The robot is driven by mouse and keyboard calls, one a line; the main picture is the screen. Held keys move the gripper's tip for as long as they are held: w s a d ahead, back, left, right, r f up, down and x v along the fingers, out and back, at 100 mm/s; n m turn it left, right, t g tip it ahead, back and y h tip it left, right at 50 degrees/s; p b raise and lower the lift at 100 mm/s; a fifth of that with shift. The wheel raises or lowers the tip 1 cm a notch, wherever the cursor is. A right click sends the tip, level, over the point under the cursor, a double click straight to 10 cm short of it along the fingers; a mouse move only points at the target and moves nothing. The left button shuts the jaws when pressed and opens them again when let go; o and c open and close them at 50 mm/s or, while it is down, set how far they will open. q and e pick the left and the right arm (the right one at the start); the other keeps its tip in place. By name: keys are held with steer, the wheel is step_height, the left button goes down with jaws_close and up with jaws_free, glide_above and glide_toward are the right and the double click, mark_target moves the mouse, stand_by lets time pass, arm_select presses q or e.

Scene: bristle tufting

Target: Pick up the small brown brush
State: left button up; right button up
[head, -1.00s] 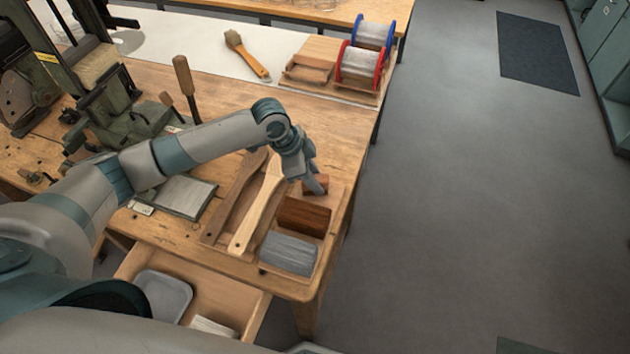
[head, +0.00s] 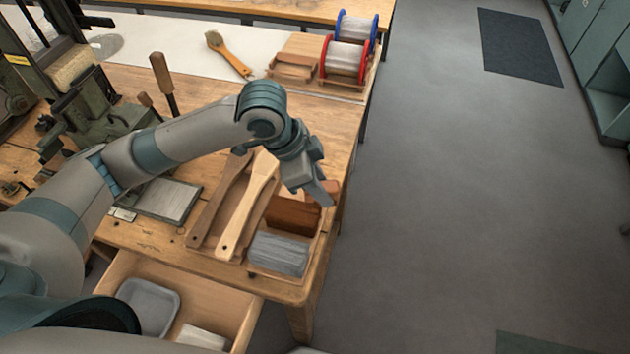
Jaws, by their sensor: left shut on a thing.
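My left gripper (head: 323,193) is over the right end of the wooden tray near the table's right edge. It is shut on a small brown block-like piece, which I take for the small brown brush (head: 331,186). Only part of this piece shows beside the fingers; the rest is hidden by them. I cannot tell how far it is above the tray. My right gripper is not in view.
A grey bristle bundle (head: 278,254) and wooden handles, one pale (head: 243,212) and one dark (head: 212,212), lie near the front. A brush with a brown handle (head: 236,64) and wire spools (head: 343,63) are at the back. An open drawer (head: 232,312) juts out in front.

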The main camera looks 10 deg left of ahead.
arm_select(q)
steer(key=shift+s+d+r, duration=0.15)
steer(key=shift+s, duration=0.05)
stand_by(0.5)
